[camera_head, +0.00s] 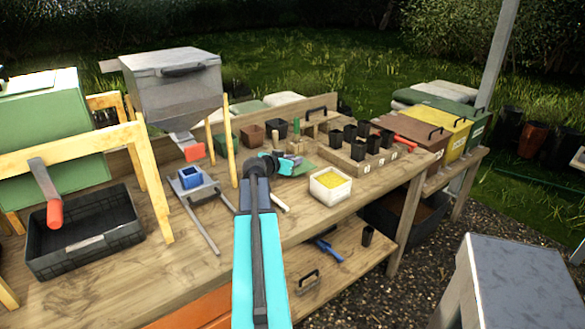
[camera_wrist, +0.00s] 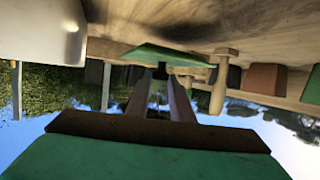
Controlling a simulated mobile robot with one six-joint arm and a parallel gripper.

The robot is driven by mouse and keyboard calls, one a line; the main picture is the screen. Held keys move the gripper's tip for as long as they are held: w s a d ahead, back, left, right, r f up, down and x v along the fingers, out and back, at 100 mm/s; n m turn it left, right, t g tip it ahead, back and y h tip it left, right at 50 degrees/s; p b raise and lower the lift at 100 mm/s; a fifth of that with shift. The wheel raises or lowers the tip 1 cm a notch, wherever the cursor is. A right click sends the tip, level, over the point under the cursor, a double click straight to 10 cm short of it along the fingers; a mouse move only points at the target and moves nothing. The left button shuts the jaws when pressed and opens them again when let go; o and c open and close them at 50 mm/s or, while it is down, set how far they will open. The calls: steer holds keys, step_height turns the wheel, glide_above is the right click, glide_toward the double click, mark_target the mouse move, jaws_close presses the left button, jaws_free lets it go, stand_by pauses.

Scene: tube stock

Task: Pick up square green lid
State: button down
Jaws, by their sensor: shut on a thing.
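The square green lid (camera_head: 303,168) is a thin flat plate in the middle of the potting bench. In the upside-down wrist view the lid (camera_wrist: 150,54) is seen nearly edge-on at the fingertips. My gripper (camera_head: 284,163) reaches over the bench, and in the wrist view its two fingers (camera_wrist: 161,76) are shut on a small dark part at the lid's middle. The lid appears close to the bench top; whether it touches the wood I cannot tell. My gripper hides part of the lid in the head view.
A white pot with yellow contents (camera_head: 330,184) stands right of the lid. Behind it a wooden block (camera_head: 357,166) carries several black pots. A wooden peg (camera_wrist: 222,75) stands close beside the lid. A blue pot on a stand (camera_head: 190,178) is to the left.

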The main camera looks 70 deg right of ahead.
steer(key=shift+r+b, duration=0.45)
steer(key=shift+r, duration=2.7)
steer(key=shift+s, duration=0.15)
